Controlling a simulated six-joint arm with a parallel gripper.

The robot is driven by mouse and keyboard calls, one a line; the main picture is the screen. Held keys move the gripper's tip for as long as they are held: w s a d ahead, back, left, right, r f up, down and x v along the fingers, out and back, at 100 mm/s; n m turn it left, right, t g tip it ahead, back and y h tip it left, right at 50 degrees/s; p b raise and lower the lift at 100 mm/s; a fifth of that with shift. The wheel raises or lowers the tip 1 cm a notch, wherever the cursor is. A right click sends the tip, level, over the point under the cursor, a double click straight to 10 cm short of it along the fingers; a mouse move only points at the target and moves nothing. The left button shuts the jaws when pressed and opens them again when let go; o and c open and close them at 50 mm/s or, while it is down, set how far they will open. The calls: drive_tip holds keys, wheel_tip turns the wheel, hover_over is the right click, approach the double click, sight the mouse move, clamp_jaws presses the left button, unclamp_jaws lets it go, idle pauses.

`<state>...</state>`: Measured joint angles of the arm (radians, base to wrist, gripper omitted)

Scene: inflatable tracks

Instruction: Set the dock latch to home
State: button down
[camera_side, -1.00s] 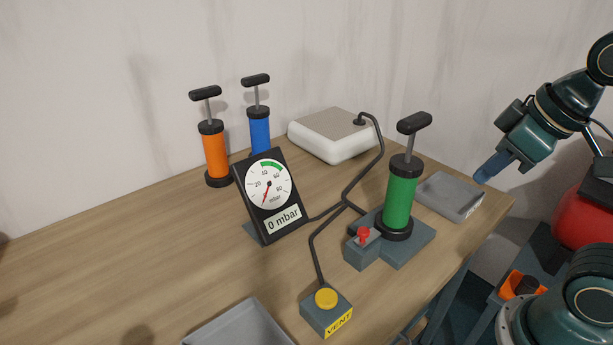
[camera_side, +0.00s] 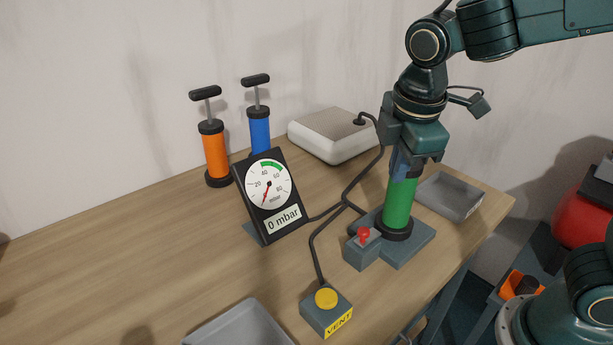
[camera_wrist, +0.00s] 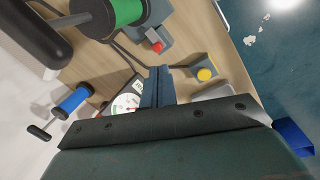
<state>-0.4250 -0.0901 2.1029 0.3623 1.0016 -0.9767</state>
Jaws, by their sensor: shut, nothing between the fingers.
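The dock (camera_side: 415,243) is a grey base with the green pump (camera_side: 398,205) standing upright on it. The dock latch (camera_side: 364,236) is a small red lever on the grey block at the dock's front left; it also shows in the wrist view (camera_wrist: 157,46). My gripper (camera_side: 403,172) points down, shut and empty, in front of the pump's upper part in the side view, hiding its handle and rod. In the wrist view my fingers (camera_wrist: 158,72) are together below the latch in the picture, apart from the pump at upper left.
The gauge (camera_side: 270,195) reads 0 mbar. A yellow vent button (camera_side: 326,298) sits front left of the dock. Orange (camera_side: 215,155) and blue (camera_side: 260,130) pumps and a white box (camera_side: 330,145) stand behind. Grey trays lie right (camera_side: 432,207) and front (camera_side: 195,338). A black hose crosses the table.

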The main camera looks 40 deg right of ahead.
sight(368, 233)
drive_tip(key=w+a+f+n+g+h, duration=0.1)
drive_tip(key=w+a+f+n, duration=0.3)
drive_tip(key=a, duration=0.5)
wheel_tip(368, 233, down, 2)
drive_tip(key=n+h, duration=0.1)
drive_tip(key=n, duration=0.2)
drive_tip(key=shift+f, duration=0.1)
drive_tip(key=w+d+f, duration=0.1)
drive_tip(key=d+f, duration=0.5)
drive_tip(key=f, duration=0.4)
drive_tip(key=shift+d, duration=0.35)
